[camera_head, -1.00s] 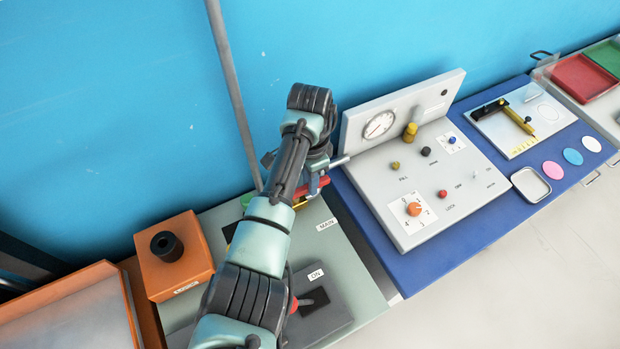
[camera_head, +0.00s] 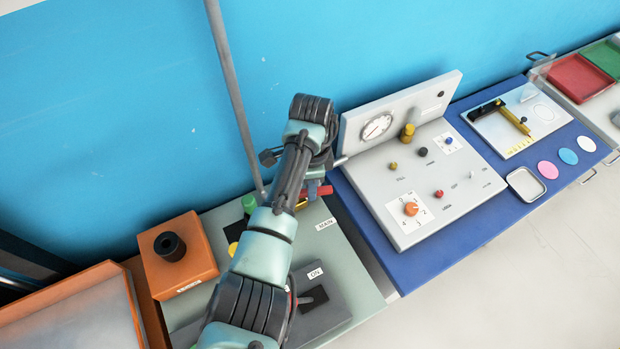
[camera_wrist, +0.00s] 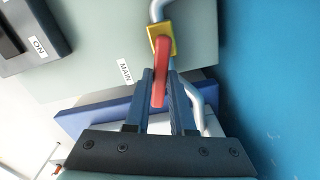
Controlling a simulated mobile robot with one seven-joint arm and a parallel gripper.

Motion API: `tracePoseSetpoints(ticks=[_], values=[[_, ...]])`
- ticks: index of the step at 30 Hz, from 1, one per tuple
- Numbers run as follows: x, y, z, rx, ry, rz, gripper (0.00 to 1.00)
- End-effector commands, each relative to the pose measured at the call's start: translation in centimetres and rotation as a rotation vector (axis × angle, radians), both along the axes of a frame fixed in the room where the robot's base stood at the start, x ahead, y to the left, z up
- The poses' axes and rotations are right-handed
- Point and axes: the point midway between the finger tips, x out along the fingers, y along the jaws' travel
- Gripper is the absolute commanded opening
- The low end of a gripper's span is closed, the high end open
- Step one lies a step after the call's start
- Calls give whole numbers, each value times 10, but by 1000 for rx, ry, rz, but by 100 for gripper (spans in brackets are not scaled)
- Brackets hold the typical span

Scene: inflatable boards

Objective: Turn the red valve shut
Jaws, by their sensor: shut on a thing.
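The red valve handle (camera_wrist: 159,80) extends from a yellow valve body (camera_wrist: 168,29) on a grey pipe (camera_wrist: 156,9) in the wrist view. My gripper (camera_wrist: 160,76) is shut on the handle, with one dark finger on each side of it. In the head view the outer end of the red handle (camera_head: 324,190) shows to the right of my wrist, with a bit of yellow below it. My arm hides most of the valve and pipe there.
The grey panel (camera_head: 330,240) carries a MAIN label, a green knob (camera_head: 249,203) and a dark switch box (camera_head: 325,305) marked ON. A white gauge console (camera_head: 445,215) stands close on the right. An orange box (camera_head: 178,262) is on the left.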

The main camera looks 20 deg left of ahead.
Motion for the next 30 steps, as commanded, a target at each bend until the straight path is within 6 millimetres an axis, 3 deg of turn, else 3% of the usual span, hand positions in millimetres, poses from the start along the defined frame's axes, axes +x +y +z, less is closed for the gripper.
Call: tracePoseSetpoints(ticks=[30], values=[[-32, -4, 3, -1, -3, -953, 0]])
